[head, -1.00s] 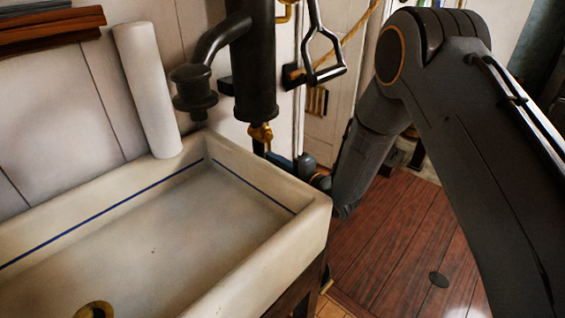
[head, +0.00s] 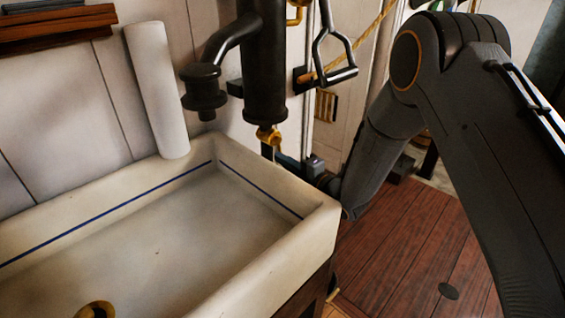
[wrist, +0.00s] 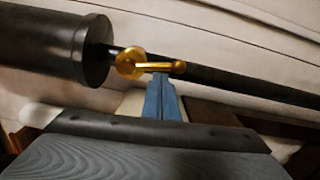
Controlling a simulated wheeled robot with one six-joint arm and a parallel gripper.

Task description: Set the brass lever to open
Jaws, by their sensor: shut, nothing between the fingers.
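The brass lever (wrist: 158,67) sits on the thin dark pipe (wrist: 240,83) at the end of the black pump cylinder (wrist: 45,48). In the wrist view its round hub is at the left and its short handle lies roughly along the pipe. My gripper (wrist: 161,78) is shut and empty, its blue fingers pointing at the handle. The tips are at the handle's edge; I cannot tell whether they touch.
The white sink (head: 325,215) stands close in front of my arm. The black spout (head: 204,92) hangs over it and a white roll (head: 157,90) leans at its back. A black handle (head: 334,60) hangs right of the pump. Wooden floor (head: 410,240) is open at the right.

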